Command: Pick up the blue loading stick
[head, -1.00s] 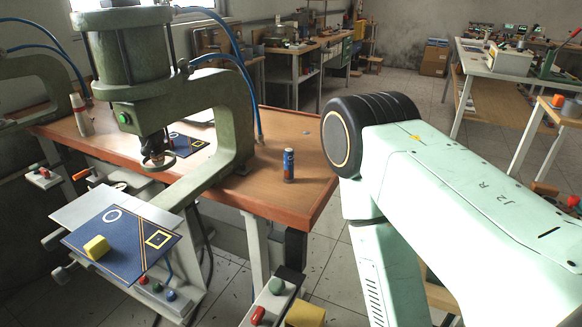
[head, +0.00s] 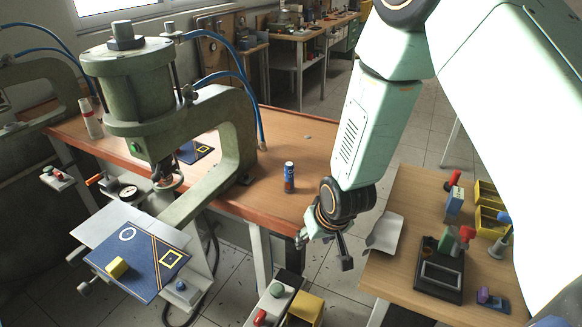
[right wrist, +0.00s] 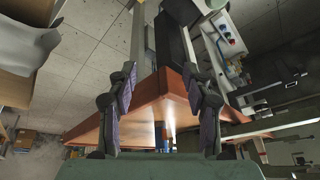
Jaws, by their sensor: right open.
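On the small wooden bench at the right of the head view stands a stick with a blue handle (head: 504,217), likely the blue loading stick; its lower part reaches a grey holder. My right gripper (head: 323,253) hangs to the left of that bench, well apart from the stick, with its jaws pointing down. In the right wrist view the two fingers of my right gripper (right wrist: 160,85) are spread with nothing between them. The stick cannot be made out in the right wrist view. My left gripper is not in view.
A control box (head: 270,302) stands below my gripper.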

